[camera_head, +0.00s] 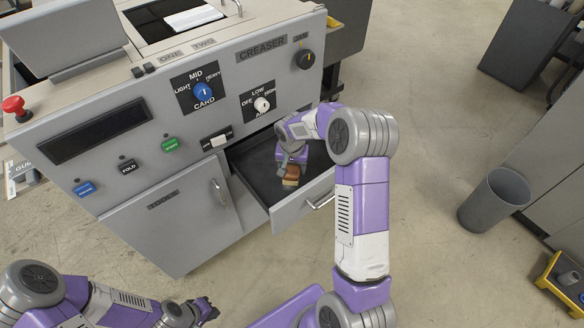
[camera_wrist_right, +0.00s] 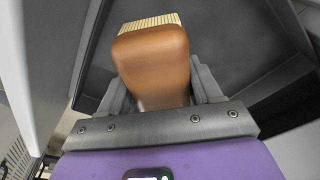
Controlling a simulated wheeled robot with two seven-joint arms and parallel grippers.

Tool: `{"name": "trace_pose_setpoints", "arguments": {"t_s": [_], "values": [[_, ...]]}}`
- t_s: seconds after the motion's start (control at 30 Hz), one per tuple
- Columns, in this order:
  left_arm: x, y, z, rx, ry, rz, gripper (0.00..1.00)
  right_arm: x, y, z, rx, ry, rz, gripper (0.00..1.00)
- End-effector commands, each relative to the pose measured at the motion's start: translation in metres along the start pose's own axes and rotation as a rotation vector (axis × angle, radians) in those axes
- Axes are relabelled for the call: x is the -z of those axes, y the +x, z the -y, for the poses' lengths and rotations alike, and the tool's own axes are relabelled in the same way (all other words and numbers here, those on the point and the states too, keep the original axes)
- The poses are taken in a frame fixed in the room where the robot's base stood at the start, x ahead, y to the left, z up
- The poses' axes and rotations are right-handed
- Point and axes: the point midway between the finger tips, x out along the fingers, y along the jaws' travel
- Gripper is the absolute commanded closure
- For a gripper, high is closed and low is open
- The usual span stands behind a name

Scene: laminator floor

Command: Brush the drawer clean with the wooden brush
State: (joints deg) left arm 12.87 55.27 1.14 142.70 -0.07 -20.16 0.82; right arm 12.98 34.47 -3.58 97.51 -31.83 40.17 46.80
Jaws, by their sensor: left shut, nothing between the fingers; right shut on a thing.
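The drawer (camera_head: 257,190) of the grey machine is pulled open, with a dark floor inside. My right gripper (camera_head: 290,174) is down inside the drawer and shut on the wooden brush (camera_head: 291,182). In the right wrist view the brush (camera_wrist_right: 152,62) shows a brown wooden back with pale bristles at its far end, and the right gripper's fingers (camera_wrist_right: 158,92) clasp its sides. Whether the bristles touch the drawer floor I cannot tell. I see no clear debris on the dark floor. My left gripper (camera_head: 209,311) is shut and empty, low at the bottom of the head view, away from the drawer.
The grey machine (camera_head: 130,170) carries knobs, buttons and a red stop button (camera_head: 14,106) above the drawer. A closed cabinet door (camera_head: 175,215) is left of the drawer. Floor between is clear.

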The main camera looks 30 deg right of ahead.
Motion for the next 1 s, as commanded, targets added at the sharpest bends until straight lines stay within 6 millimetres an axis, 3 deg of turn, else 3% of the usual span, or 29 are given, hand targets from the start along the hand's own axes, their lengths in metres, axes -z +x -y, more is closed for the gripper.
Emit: {"name": "trace_pose_setpoints", "arguments": {"t_s": [0.8,1.0], "values": [[0.002,0.046,0.017,0.000,0.000,0.000,1.00,-0.010,0.075,0.000,0.001,-0.003,0.001,0.60],[0.002,0.047,0.018,0.000,0.000,0.000,1.00,-0.022,0.073,0.013,0.001,-0.002,0.000,0.60]]}}
